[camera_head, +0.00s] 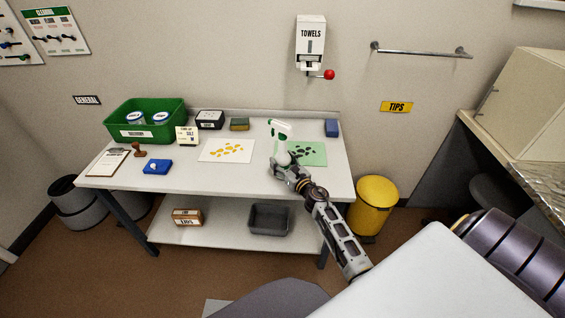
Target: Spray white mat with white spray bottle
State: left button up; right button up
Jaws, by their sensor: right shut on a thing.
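The white spray bottle (283,150) has a white and green spray head and stands roughly upright above the bench, at the left edge of the green mat. My right gripper (284,162) is shut on its lower body and hides part of it. The white mat (208,154) lies flat on the bench to the left of the bottle, with yellow-orange spots on it. The green mat (317,148) has dark spots and lies to the right of the bottle. My left gripper is not in view.
The bench (224,180) also holds a green crate (169,134), a small sign card (186,136), a blue box (158,166), a stamp (139,150), a clipboard (109,162), a sponge (239,124) and a blue block (332,128). The front middle of the bench is clear.

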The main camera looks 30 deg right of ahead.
dwell(0.4)
jog(key=o, duration=1.6)
jog(key=shift+c, duration=0.2)
jog(key=shift+f, duration=0.1)
jog(key=shift+f, duration=0.15)
jog(key=shift+s, duration=6)
